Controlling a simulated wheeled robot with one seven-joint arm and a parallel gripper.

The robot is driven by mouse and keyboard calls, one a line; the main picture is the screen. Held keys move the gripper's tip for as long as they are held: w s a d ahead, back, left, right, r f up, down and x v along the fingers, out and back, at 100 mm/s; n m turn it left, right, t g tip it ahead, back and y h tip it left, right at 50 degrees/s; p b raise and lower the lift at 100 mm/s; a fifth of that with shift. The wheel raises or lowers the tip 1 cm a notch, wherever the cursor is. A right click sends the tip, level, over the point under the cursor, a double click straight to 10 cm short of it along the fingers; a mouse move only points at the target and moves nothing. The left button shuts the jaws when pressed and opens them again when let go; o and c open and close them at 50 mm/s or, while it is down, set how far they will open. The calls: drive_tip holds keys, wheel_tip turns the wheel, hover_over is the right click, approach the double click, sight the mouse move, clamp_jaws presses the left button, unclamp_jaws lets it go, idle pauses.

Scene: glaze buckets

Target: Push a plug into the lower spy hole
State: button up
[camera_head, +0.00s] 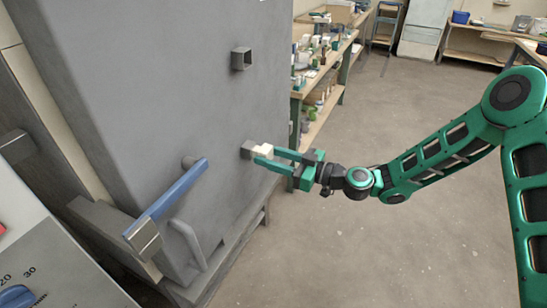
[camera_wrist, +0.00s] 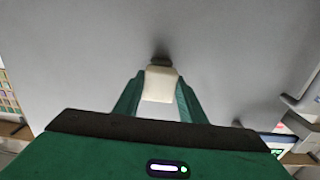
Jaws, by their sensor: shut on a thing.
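The kiln door (camera_head: 185,95) is a large grey metal face. Its upper spy hole (camera_head: 241,58) is a short square tube, open and dark inside. The lower spy hole (camera_head: 248,149) is a similar tube below it. My gripper (camera_head: 264,155) is shut on a cream-white plug (camera_head: 262,149) right at the lower tube. In the wrist view the plug (camera_wrist: 160,84) sits between my green fingertips, its far end against the dark lower spy hole (camera_wrist: 161,60). I cannot tell whether the plug's tip is inside the hole.
A blue-handled latch (camera_head: 168,198) sticks out from the door to the left of my gripper. A workbench with bottles and jars (camera_head: 318,62) stands behind. The floor (camera_head: 370,240) below my arm is clear.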

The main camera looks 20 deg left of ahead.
drive_tip(key=shift+a, duration=0.85)
idle(0.4)
drive_tip(key=o, duration=1.4)
drive_tip(key=d, duration=0.8)
drive_tip(key=shift+s, duration=0.25)
idle(0.4)
